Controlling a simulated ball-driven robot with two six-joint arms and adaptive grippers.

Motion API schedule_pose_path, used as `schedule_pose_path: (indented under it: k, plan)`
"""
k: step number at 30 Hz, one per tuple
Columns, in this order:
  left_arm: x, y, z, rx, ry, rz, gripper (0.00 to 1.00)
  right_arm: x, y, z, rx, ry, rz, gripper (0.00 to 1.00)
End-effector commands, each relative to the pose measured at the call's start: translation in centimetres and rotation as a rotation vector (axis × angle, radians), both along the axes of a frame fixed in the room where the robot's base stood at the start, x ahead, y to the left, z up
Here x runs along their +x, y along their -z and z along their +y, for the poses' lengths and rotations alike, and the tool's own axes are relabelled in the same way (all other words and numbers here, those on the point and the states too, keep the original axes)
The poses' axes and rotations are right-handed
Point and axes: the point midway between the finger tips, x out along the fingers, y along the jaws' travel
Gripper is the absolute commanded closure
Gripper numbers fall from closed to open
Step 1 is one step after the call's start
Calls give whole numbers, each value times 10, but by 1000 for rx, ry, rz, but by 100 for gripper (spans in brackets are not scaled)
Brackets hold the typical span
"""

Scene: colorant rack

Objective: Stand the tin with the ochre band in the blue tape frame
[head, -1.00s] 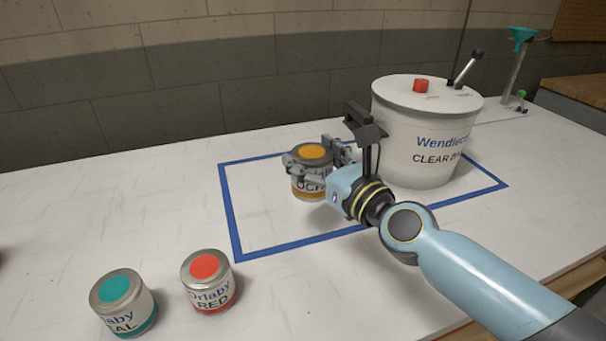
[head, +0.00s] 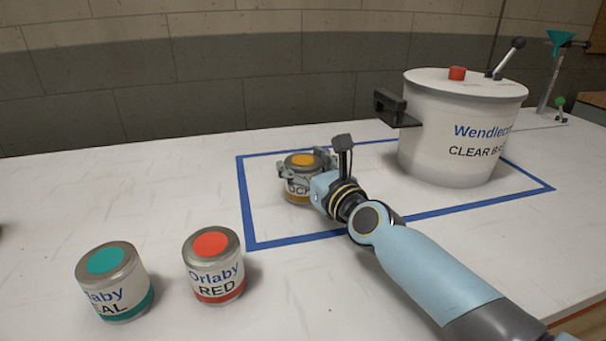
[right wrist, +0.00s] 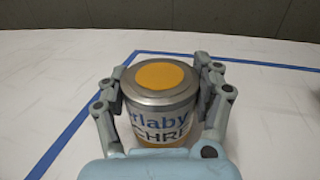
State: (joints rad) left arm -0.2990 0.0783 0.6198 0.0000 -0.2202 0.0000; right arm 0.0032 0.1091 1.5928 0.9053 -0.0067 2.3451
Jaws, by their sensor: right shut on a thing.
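The tin with the ochre band (head: 297,187) has an ochre dot on its lid and is upright inside the left part of the blue tape frame (head: 248,215). It also shows in the right wrist view (right wrist: 157,108). My right gripper (head: 300,174) is shut on it, with a finger on each side, as the right wrist view (right wrist: 160,95) shows. The tin looks to be at or very near the table surface; I cannot tell if its base touches. My gripper hides part of its side. My left gripper is not in view.
A large white bucket (head: 450,145) with a handle stands in the right part of the frame. A teal-banded tin (head: 115,285) and a red-banded tin (head: 214,268) stand in front, left of the frame. A teal funnel on a stand (head: 560,45) is far right.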

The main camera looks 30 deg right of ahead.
Motion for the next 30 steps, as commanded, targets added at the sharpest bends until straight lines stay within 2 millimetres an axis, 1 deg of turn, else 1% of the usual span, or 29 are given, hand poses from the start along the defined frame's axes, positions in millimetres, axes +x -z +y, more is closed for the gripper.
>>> schedule_pose_path:
  k: [5,9,10,15,23,26,29,30]
  plan:
    - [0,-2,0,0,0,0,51,0,-3,0,0,0,-2,71]
    - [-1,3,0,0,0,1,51,0,2,0,0,0,-1,71]
    - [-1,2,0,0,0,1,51,0,2,0,1,0,0,31]
    - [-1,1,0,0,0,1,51,0,1,0,0,0,0,9]
    - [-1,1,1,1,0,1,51,0,1,0,0,0,0,8]
    - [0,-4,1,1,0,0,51,0,-4,0,0,0,-1,8]
    - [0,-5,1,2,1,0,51,-14,-2,0,0,0,2,8]
    - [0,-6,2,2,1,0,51,-22,-2,0,1,0,3,8]
